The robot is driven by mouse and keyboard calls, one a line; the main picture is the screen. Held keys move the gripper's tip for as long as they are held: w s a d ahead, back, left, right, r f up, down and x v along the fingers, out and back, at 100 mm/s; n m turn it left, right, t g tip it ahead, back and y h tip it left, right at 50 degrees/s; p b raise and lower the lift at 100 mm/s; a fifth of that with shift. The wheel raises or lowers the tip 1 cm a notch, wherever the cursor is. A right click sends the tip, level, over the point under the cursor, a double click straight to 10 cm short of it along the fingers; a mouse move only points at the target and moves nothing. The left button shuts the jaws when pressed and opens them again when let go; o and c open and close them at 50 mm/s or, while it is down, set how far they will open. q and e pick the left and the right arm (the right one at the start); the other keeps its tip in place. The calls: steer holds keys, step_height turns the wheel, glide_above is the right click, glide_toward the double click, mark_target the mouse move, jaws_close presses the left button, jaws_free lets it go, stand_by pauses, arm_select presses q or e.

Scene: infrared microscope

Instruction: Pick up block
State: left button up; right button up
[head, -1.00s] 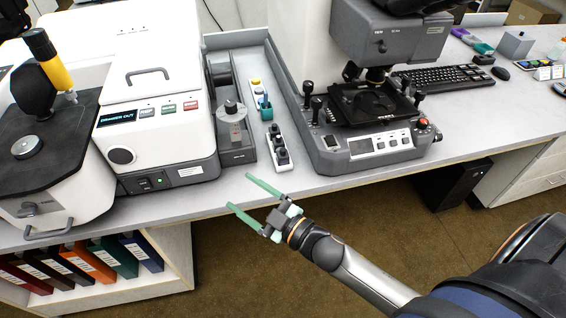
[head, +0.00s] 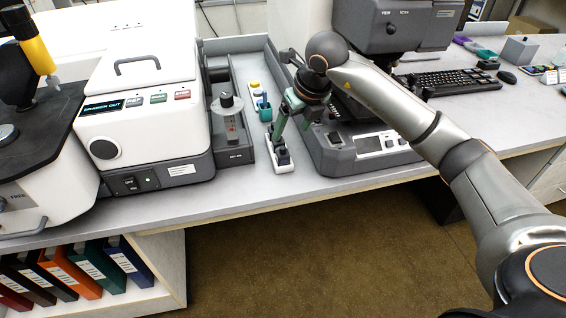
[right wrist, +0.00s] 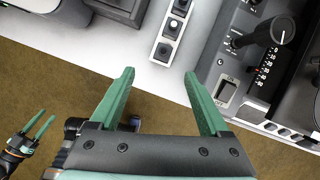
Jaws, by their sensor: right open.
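A narrow white strip (head: 284,167) with dark square pieces in a row lies on the bench, left of the microscope base. It also shows in the right wrist view (right wrist: 163,50), ahead of the fingertips. I cannot tell which piece is the block. My right gripper (head: 290,138) is open and empty over the strip and the microscope's left edge, hiding part of the strip. In the right wrist view its green fingers (right wrist: 160,85) are wide apart, with floor and bench edge between them. My left gripper (right wrist: 38,128) shows at that view's lower left, fingers apart, nothing between them.
The microscope (head: 350,160) stands right of the strip, with knobs and a switch. A white instrument (head: 140,120) and a grey unit with a round knob (head: 226,104) stand on the left. A teal holder (head: 264,110) sits behind the strip. A grey cube (head: 520,49) lies far right.

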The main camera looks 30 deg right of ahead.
mark_target(284, 149)
steer(key=shift+h, duration=0.3)
steer(key=x, duration=0.7)
steer(key=shift+w+d, duration=0.2)
steer(key=shift+d, duration=0.2)
steer(key=x, duration=0.5)
steer(key=shift+a+b, duration=0.3)
jaws_close()
